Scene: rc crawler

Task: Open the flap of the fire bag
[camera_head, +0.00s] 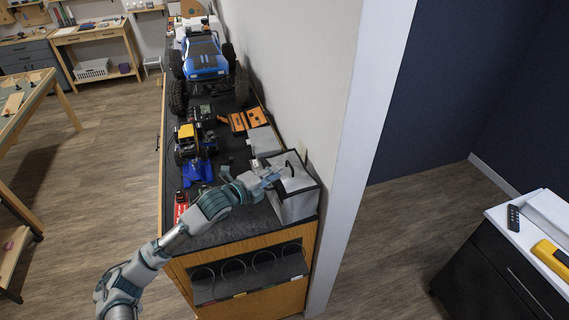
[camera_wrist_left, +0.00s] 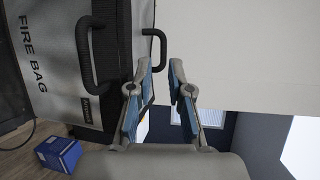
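The fire bag (camera_head: 297,207) is a grey box-shaped bag with black edges, standing at the near right corner of the dark bench top. In the left wrist view the bag (camera_wrist_left: 58,52) fills the left side, with "FIRE BAG" lettering and black loop handles (camera_wrist_left: 84,52). My left gripper (camera_head: 271,178) is at the upper left of the bag in the head view. In the left wrist view its fingers (camera_wrist_left: 159,68) are apart, close to a black loop (camera_wrist_left: 163,36) at the bag's edge. Contact is unclear. My right gripper is in neither view.
A blue crawler (camera_head: 207,62), a yellow-and-blue vehicle (camera_head: 187,140) and orange cases (camera_head: 245,120) occupy the bench. A wall (camera_head: 290,65) runs along its right side. Round holders (camera_head: 233,270) are on the bench's front. A blue box (camera_wrist_left: 58,153) shows below the bag.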

